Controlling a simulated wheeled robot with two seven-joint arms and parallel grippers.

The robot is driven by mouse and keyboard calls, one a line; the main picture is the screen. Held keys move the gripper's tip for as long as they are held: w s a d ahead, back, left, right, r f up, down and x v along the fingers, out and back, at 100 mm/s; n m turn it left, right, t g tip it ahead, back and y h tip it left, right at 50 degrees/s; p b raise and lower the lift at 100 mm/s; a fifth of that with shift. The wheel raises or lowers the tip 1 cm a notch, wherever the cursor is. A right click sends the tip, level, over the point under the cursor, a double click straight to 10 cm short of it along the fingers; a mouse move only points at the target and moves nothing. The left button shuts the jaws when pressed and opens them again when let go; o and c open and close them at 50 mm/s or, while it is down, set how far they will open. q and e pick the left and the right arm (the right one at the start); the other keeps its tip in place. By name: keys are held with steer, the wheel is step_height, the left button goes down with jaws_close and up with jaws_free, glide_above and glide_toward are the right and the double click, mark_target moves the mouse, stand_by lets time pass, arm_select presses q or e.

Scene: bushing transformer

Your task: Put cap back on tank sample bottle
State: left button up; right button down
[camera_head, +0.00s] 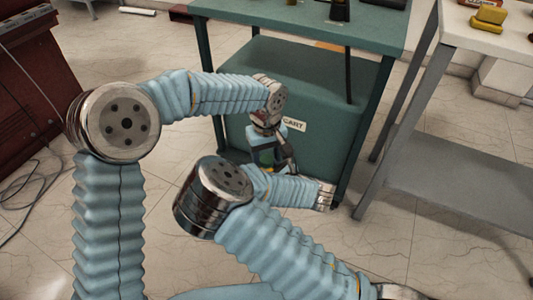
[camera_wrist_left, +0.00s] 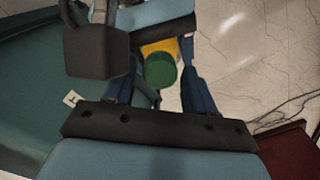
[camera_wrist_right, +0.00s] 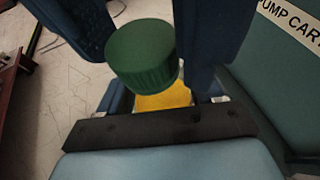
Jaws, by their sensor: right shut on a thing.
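The green cap (camera_wrist_right: 140,58) is upright between the dark blue fingers of my left gripper, seen large in the right wrist view. In the left wrist view (camera_wrist_left: 157,80), my left gripper's fingers stand apart on both sides of the cap (camera_wrist_left: 161,70), with a gap on the left. The yellow sample bottle (camera_wrist_right: 163,99) is held between the fingers of my right gripper (camera_wrist_right: 165,104). It also shows just beyond the cap in the left wrist view (camera_wrist_left: 164,47). Whether the cap is seated on the bottle is hidden. The head view shows the left gripper (camera_head: 266,164) pointing down.
A green pump cart (camera_head: 322,135) stands right behind the grippers. A grey shelf table (camera_head: 455,185) is at the right, and a dark red cabinet (camera_head: 35,90) at the left. Loose cables (camera_head: 20,205) lie on the left floor. Pale floor is free between them.

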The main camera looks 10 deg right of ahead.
arm_select(q)
steer(key=c, duration=1)
steer(key=o, duration=1.2)
steer(key=shift+r, duration=2.25)
steer(key=o, duration=0.6)
steer(key=shift+c, duration=0.2)
step_height(320, 180, up, 12)
